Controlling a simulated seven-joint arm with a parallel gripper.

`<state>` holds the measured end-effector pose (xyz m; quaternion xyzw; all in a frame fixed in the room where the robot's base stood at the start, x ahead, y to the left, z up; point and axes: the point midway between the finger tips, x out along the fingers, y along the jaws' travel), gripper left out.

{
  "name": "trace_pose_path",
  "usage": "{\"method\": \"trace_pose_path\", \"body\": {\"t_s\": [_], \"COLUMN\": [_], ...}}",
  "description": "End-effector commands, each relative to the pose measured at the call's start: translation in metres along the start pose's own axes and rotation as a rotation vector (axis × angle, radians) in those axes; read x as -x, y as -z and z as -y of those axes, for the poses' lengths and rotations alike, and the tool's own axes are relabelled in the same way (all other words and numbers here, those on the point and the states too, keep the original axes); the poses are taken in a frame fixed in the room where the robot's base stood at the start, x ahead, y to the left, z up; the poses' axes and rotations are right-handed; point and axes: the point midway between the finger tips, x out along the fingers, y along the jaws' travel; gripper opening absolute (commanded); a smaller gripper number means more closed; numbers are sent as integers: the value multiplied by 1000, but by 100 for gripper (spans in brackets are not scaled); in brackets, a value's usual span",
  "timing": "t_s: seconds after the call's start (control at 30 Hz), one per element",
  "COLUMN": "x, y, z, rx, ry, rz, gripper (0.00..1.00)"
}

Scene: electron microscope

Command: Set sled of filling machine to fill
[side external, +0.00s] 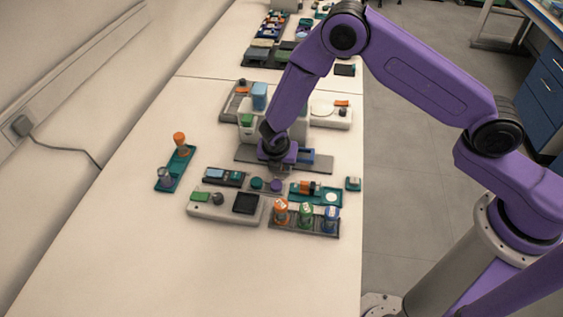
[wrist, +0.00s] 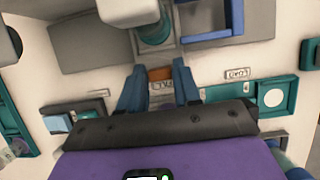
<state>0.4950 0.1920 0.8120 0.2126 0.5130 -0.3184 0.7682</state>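The filling machine (side external: 258,122) is a pale unit with a light-blue tank (side external: 260,95). In the wrist view its white head (wrist: 130,12) is at the top, with a teal round part (wrist: 155,32) beneath it. A blue frame (wrist: 208,36), which looks like part of the sled, is to the right of that; it also shows in the side view (side external: 307,155). A FILL label (wrist: 162,87) and a LOAD label (wrist: 237,74) lie on the base. My gripper (wrist: 160,72) points down with its fingers apart, one each side of an orange-brown piece (wrist: 160,74). Contact is unclear.
A white device with a dark square plate (side external: 246,203) and a rack of orange, green and blue jars (side external: 305,215) stand nearer the camera. A teal holder (side external: 181,168) is to the left. Another pale device (side external: 330,113) stands behind. The near left table is clear.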

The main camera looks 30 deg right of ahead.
Motion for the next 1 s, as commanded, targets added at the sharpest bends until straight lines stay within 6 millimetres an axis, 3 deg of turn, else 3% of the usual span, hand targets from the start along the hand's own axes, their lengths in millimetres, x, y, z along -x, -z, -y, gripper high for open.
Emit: {"method": "trace_pose_path", "body": {"t_s": [0.47,0.67,1.0], "x": [6,35,101], "y": [0,0,0], "z": [0,-1,-1], "rx": [0,-1,-2], "ry": [-1,-5,-5], "rz": [0,1,1], "gripper": [53,53,53]}}
